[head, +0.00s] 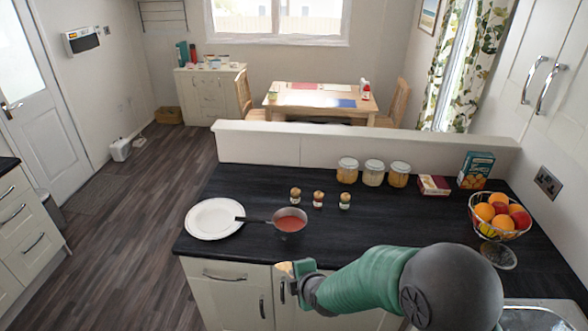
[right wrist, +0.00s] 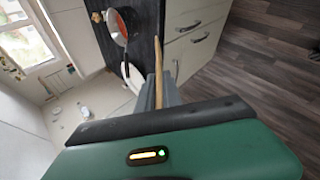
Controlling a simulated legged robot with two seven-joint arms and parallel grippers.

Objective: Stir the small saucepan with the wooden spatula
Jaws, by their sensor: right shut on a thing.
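The small saucepan (head: 290,222) stands on the dark worktop near its front edge, with red contents inside. Its dark handle points left, its tip over the white plate's rim. It also shows at the top of the right wrist view (right wrist: 119,27). My right gripper (head: 297,272) is shut on the wooden spatula (head: 284,268), in front of the worktop's edge, nearer to me than the saucepan and apart from it. In the right wrist view the spatula (right wrist: 175,70) sticks out between the fingers as a thin pale strip. Most of it is hidden in the head view. My left gripper is not in view.
A white plate (head: 214,219) lies left of the saucepan. Several small jars (head: 318,199) stand just behind it, and larger jars (head: 373,173) farther back. A fruit basket (head: 499,216) is at the right. The worktop right of the saucepan is clear.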

